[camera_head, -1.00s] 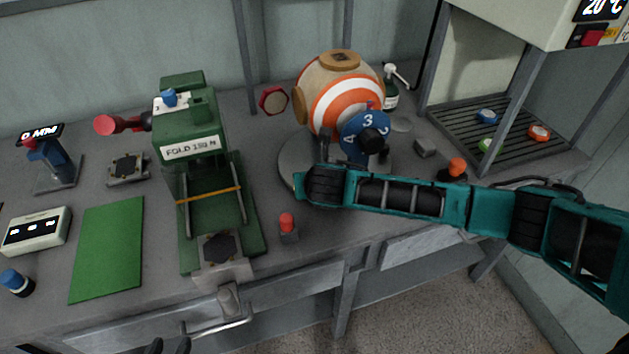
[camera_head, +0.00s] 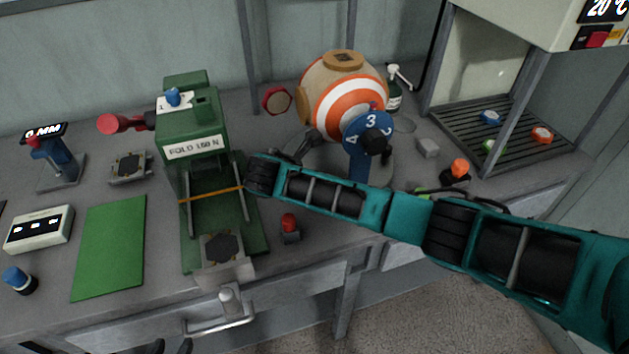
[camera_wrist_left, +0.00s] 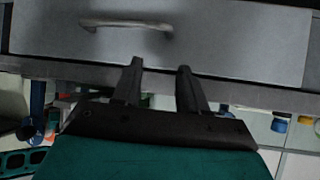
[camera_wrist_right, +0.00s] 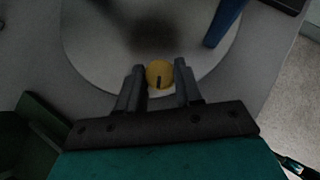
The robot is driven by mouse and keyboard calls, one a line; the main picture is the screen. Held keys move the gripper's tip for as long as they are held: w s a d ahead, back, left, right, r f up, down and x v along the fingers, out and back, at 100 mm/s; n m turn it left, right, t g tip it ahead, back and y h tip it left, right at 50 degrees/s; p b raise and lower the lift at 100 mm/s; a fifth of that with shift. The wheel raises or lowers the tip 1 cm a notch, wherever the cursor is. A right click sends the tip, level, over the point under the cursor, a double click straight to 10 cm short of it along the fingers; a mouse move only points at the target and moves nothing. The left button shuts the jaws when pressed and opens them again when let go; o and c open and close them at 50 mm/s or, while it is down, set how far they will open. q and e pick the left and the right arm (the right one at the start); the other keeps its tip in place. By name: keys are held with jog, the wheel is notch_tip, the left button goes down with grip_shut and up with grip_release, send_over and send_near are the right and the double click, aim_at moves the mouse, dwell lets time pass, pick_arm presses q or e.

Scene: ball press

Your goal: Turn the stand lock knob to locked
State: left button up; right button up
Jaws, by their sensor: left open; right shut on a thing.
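The yellow stand lock knob (camera_wrist_right: 159,73), with a dark mark on its face, sits at the edge of the round grey stand base (camera_wrist_right: 85,45) in the right wrist view. My right gripper (camera_wrist_right: 160,80) is shut on the knob, one finger on each side. In the head view my right gripper (camera_head: 304,143) is low beside the striped ball (camera_head: 350,98), and the knob is hidden there. My left gripper (camera_wrist_left: 160,66) is open and empty in front of a drawer (camera_wrist_left: 225,35). Only dark tips of it show at the bottom edge of the head view.
A green press (camera_head: 190,130) stands left of my right arm. A blue numbered dial (camera_head: 368,132) rises beside the ball. A red-topped button (camera_head: 289,226) is close below my forearm. A green mat (camera_head: 110,245) lies at the left.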

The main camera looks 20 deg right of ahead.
jog(key=m+g, duration=0.1)
jog(key=m, duration=0.1)
jog(key=m+g+h, duration=0.1)
jog(key=m+g, duration=0.1)
jog(key=shift+w+a+m+h+b, duration=0.1)
jog(key=shift+w+m+h+b, duration=0.1)
jog(key=shift+m+h+b, duration=0.1)
dwell(0.3)
jog(key=o, duration=1)
jog(key=shift+o, duration=0.2)
